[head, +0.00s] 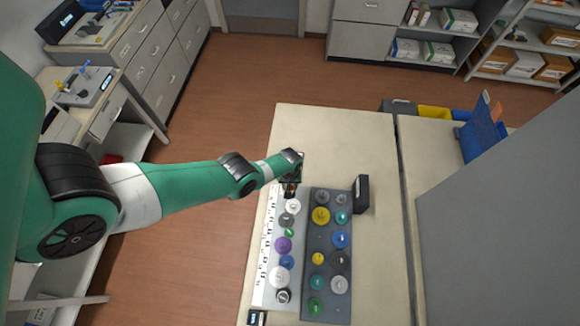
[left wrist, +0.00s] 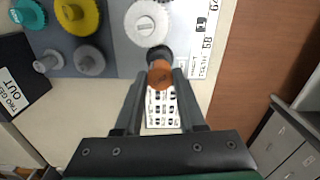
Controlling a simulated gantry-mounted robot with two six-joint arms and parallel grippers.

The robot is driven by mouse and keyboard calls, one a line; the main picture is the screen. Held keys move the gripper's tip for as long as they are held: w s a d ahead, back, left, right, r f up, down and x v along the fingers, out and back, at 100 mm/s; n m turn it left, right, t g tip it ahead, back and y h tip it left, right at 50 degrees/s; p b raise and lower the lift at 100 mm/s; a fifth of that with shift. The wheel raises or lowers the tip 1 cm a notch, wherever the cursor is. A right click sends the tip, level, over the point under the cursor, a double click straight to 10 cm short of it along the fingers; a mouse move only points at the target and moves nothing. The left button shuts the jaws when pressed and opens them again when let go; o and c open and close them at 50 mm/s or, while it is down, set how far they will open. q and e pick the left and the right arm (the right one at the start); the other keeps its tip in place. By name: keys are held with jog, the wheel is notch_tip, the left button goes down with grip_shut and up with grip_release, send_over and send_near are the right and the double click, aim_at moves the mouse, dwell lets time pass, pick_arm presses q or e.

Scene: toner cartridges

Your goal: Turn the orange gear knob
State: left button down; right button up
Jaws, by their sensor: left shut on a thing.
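The orange gear knob (left wrist: 161,76) sits at the end of a row of gears, between the fingers of my left gripper (left wrist: 159,84). In the head view the left gripper (head: 291,184) points down at the far end of the light board (head: 258,283); little of the knob shows there. The left gripper is shut on the orange gear knob. A dark round part (left wrist: 160,54) shows just past the knob. My right gripper is not in view.
A white gear (head: 293,207) stands close to the knob. A dark board (head: 327,262) with several coloured gears lies alongside. A black box (head: 361,194) marked OUT stands at its right. The table (head: 335,135) is clear beyond the boards.

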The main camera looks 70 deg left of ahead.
pick_arm(q)
jog(key=c, duration=0.5)
grip_release()
